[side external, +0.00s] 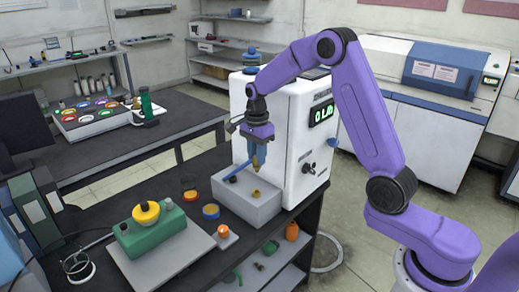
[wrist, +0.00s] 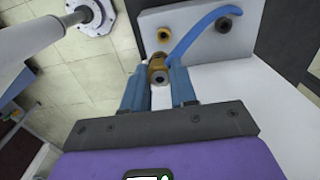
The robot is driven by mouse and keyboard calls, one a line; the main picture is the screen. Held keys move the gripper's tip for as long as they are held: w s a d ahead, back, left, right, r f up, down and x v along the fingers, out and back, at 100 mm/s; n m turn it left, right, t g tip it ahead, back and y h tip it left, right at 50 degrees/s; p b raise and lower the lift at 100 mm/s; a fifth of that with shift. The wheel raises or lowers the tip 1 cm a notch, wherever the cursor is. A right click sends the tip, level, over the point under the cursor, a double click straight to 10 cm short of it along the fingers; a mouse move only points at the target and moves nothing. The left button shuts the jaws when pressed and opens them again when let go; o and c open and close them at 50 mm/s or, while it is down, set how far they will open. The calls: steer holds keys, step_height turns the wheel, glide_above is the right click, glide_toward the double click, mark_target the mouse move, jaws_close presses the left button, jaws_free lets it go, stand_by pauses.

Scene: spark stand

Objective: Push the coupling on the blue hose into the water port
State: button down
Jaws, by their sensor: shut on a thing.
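My gripper (wrist: 157,92), with blue fingers, is shut on the brass coupling (wrist: 158,70). In the side external view, my gripper (side external: 257,160) points down above the grey block (side external: 240,211), and the coupling is apart from the block. The blue hose (wrist: 190,38) curves from beside the coupling up to the right. It also shows left of the fingers in the side external view (side external: 238,172). Which one is the water port I cannot tell.
The white machine (side external: 308,160) with a green display stands close behind the block.

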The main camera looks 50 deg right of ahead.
steer(key=shift+w+d+f, duration=0.15)
steer(key=shift+w+f, duration=0.15)
steer(key=shift+f, duration=0.35)
steer(key=shift+f, duration=2.9)
steer(key=shift+f, duration=1.35)
stand_by(0.4)
stand_by(0.4)
steer(key=c, duration=0.8)
jaws_free()
step_height(320, 180, up, 18)
steer(key=shift+f, duration=0.25)
